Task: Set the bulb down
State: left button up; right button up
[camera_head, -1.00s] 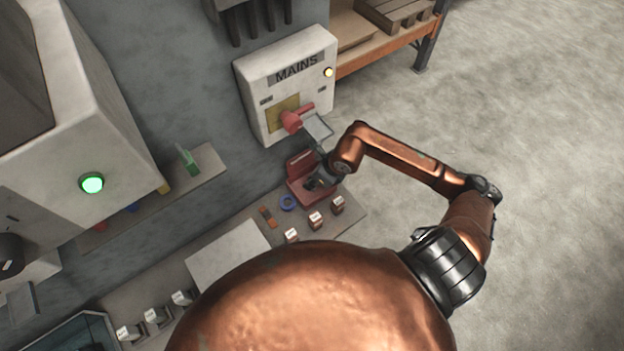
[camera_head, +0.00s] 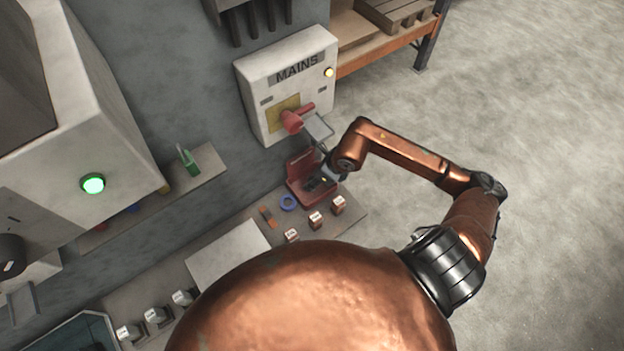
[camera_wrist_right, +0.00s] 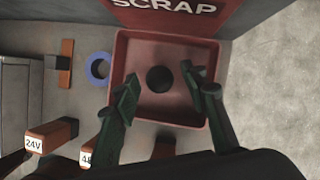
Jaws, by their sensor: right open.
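A dark round bulb (camera_wrist_right: 159,79) lies on the floor of the red scrap tray (camera_wrist_right: 197,118) in the right wrist view. My right gripper (camera_wrist_right: 157,80) is open above the tray, with one finger on each side of the bulb and a gap to it on both sides. In the head view the right gripper (camera_head: 318,183) is small and dark over the red tray (camera_head: 300,163), and the bulb cannot be made out there. My left gripper is not in view.
A blue ring (camera_wrist_right: 98,67) and an orange-brown part (camera_wrist_right: 65,62) lie left of the tray. Small labelled blocks, one marked 24V (camera_wrist_right: 50,138), stand in front. The MAINS box (camera_head: 287,85) with a red handle is on the wall behind.

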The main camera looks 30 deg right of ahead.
jog(key=v, duration=1)
